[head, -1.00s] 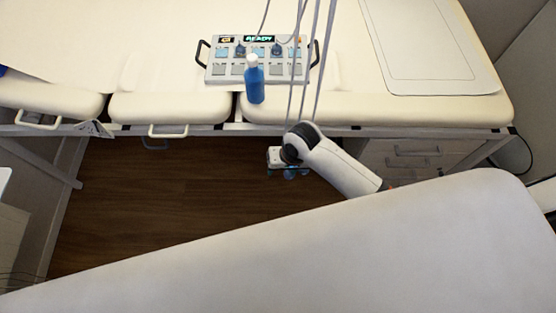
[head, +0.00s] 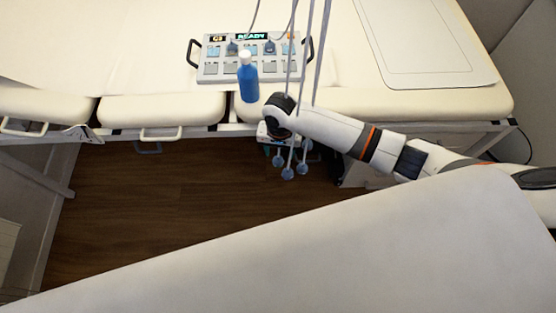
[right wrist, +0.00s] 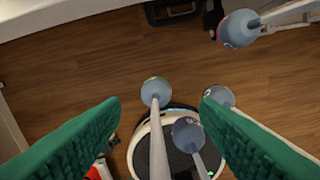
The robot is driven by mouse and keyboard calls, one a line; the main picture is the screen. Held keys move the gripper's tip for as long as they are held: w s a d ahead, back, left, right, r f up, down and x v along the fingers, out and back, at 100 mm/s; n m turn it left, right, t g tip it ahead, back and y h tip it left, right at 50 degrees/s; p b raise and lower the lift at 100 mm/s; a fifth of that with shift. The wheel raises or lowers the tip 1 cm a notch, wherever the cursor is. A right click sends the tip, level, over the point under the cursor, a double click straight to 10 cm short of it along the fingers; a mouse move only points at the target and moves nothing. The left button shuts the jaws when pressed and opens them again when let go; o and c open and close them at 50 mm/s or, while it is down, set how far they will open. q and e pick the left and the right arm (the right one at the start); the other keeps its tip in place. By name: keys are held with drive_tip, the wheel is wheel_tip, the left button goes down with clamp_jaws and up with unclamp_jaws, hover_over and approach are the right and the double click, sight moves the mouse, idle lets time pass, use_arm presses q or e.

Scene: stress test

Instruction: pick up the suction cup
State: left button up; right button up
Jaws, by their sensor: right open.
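Several blue-grey suction cups, round bulbs, hang on thin grey leads below my right wrist in the head view; the lowest suction cup (head: 288,173) is clear of the couch edge. My right gripper (head: 270,149) is beside them, largely hidden by its own wrist and the leads. In the right wrist view the two green fingers are wide apart and the right gripper (right wrist: 159,104) is open. One suction cup (right wrist: 155,91) shows in the gap between the fingertips. Another suction cup (right wrist: 188,134) shows lower in the gap, and one is by the right fingertip. None is gripped.
A cream padded couch (head: 120,50) runs across the back, with a control box (head: 250,70) reading READY and a blue bottle (head: 247,82) on it. The brown floor (head: 170,205) is open below. A large white surface (head: 300,260) fills the foreground and hides part of my arm.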

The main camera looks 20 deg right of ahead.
sight(278, 158)
drive_tip(key=f, duration=0.5)
drive_tip(key=shift+w+a+f+b, duration=0.15)
drive_tip(key=shift+w+b, duration=0.05)
drive_tip(key=shift+b, duration=0.2)
drive_tip(key=c, duration=1.2)
